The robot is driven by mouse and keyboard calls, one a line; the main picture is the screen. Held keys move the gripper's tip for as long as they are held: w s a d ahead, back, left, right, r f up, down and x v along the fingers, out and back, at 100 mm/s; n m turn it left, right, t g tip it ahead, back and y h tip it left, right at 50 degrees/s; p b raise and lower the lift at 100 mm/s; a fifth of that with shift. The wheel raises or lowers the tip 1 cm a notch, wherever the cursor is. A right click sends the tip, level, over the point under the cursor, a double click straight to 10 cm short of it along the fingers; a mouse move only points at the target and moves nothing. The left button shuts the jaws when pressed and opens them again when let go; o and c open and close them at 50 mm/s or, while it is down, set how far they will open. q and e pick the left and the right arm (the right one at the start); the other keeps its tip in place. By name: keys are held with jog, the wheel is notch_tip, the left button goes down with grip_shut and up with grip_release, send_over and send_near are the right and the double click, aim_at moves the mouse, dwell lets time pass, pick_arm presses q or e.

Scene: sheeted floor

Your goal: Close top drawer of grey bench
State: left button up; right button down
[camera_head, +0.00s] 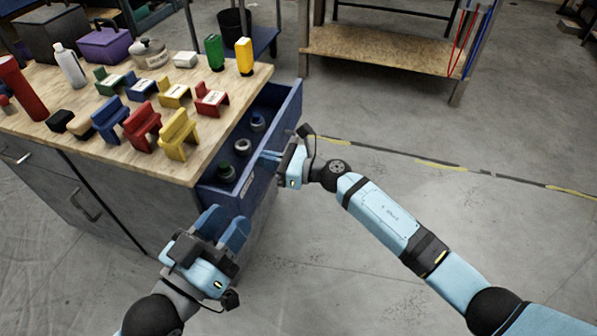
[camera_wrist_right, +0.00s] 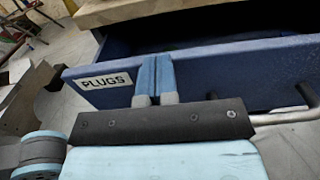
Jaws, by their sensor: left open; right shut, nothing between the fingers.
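The grey bench (camera_head: 125,210) has a wooden top, and its blue top drawer (camera_head: 288,103) stands pulled out on the right side. Several small round items lie inside the drawer. The drawer front (camera_wrist_right: 225,72) bears a "PLUGS" label (camera_wrist_right: 104,81) in the right wrist view. My right gripper (camera_head: 268,156) is shut and empty at the drawer front; its fingertips (camera_wrist_right: 155,72) overlap the front's upper edge in the wrist view. I cannot tell if they touch. My left gripper (camera_head: 224,226) is open and empty near the drawer's near corner, which it partly hides.
A drawer handle (camera_wrist_right: 290,116) shows at the right in the wrist view. A wooden-shelved workbench (camera_head: 385,50) stands behind. Floor at right is clear.

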pick_arm(q)
jog(key=shift+w+d+f+g+b, duration=0.15)
jog(key=shift+f+g+b, duration=0.6)
jog(key=shift+f, duration=0.95)
pick_arm(e)
jog(key=x, duration=0.6)
jog(key=shift+f, duration=0.1)
